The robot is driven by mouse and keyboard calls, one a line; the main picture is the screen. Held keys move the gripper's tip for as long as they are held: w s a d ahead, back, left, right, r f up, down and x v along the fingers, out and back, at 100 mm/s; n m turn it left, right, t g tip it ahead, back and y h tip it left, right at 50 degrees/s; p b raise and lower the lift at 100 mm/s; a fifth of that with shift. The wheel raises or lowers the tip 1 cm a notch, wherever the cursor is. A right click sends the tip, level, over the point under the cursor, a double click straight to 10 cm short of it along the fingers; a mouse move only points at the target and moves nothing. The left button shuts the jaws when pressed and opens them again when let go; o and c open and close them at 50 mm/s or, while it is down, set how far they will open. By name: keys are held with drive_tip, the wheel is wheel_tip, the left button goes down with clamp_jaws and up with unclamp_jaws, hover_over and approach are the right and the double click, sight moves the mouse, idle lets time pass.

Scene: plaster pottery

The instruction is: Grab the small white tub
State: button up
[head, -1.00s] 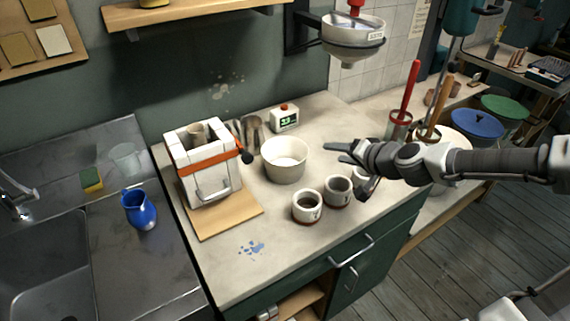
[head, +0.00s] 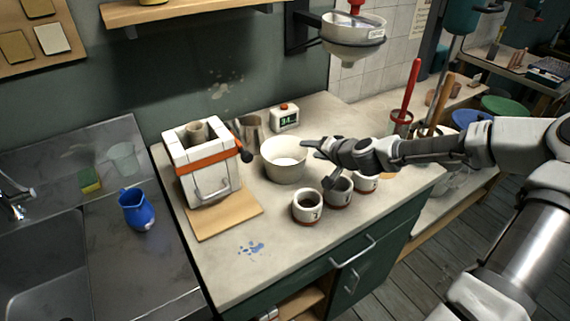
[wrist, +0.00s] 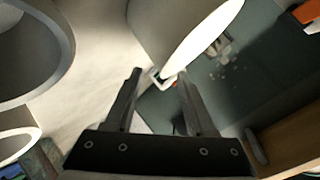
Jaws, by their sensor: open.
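The small white tub (head: 284,162) is a round, open, pale bowl standing upright on the pale counter, right of the white kiln. In the head view my gripper (head: 316,163) is just right of the tub, jaws open and empty, with one finger near its right rim. In the wrist view the tub (wrist: 172,28) fills the top centre, tilted by the camera's angle, with its bright mouth to the right. My open fingers (wrist: 159,76) point towards it. I cannot tell whether a finger touches it.
Several white mugs, one of them nearest (head: 307,206), stand in a row just in front of the tub and below my gripper. A white kiln (head: 205,184), a metal cup (head: 249,128) and a small timer (head: 284,120) stand left of and behind it.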

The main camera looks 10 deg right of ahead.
sight(304, 151)
drive_tip(key=x, duration=0.5)
drive_tip(key=shift+s+a+f, duration=0.15)
drive_tip(key=shift+f, duration=0.2)
clamp_jaws()
drive_tip(key=shift+r, duration=0.1)
idle(1.0)
